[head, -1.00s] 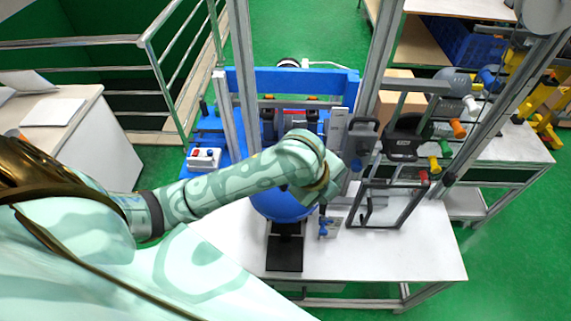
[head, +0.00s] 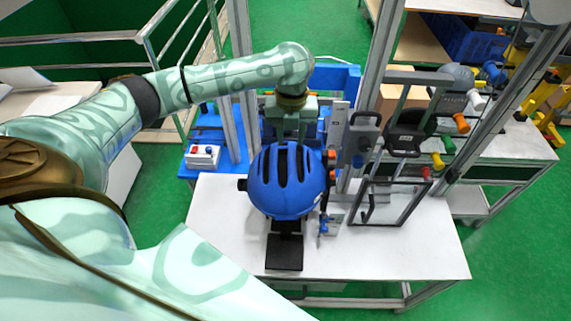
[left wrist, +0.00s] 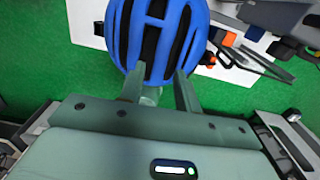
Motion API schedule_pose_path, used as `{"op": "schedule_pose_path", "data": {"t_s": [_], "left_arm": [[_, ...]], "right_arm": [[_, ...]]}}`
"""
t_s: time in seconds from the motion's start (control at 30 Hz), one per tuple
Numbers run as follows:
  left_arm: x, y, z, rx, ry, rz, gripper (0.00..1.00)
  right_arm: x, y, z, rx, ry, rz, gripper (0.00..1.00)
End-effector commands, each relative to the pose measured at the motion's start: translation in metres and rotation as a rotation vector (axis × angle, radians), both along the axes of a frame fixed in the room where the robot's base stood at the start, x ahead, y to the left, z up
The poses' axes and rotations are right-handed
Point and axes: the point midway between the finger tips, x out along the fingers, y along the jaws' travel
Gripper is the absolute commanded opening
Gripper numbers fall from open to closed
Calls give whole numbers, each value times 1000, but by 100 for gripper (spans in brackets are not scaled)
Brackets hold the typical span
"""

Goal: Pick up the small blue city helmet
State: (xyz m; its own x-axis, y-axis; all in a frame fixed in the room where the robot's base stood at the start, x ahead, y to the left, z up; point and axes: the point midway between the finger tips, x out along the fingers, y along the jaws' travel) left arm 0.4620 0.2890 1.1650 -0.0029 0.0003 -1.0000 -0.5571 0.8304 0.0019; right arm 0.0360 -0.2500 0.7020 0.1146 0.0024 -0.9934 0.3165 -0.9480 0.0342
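The small blue city helmet (head: 287,190), with long black vents, sits raised above the white table over a black stand. My left gripper (head: 291,138) points down at the far edge of the helmet, with its two fingers apart. In the left wrist view the helmet (left wrist: 158,35) is just beyond the fingertips (left wrist: 157,82), which overlap its near edge. I cannot tell whether the fingers touch it. My right gripper is not in view.
The black stand's foot (head: 284,252) rests on the white table (head: 385,255). A metal frame with clamps (head: 395,200) stands close right of the helmet. Metal uprights (head: 240,80) and a blue machine frame (head: 338,77) stand behind. A white box with a red button (head: 202,157) is at left.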

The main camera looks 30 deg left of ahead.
Motion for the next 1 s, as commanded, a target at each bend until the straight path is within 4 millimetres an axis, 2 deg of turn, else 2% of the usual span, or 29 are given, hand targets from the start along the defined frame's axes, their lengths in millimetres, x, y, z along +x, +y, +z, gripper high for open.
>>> {"op": "schedule_pose_path", "data": {"t_s": [0.03,0.27,0.5,0.77,0.8,0.9,1.0], "left_arm": [[0,-1,-9,-1,0,0,33],[2,-1,-28,-1,0,0,33],[6,-1,-66,0,-1,-1,33],[6,0,-70,1,-4,-2,33],[6,0,-70,1,-4,-2,30],[6,0,-70,1,-3,-2,2],[6,0,-70,1,-3,-1,0]], "right_arm": [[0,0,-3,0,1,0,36],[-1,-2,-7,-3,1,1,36],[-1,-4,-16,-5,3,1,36],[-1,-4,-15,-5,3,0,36],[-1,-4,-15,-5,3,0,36],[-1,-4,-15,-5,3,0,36],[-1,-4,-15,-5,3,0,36]]}}
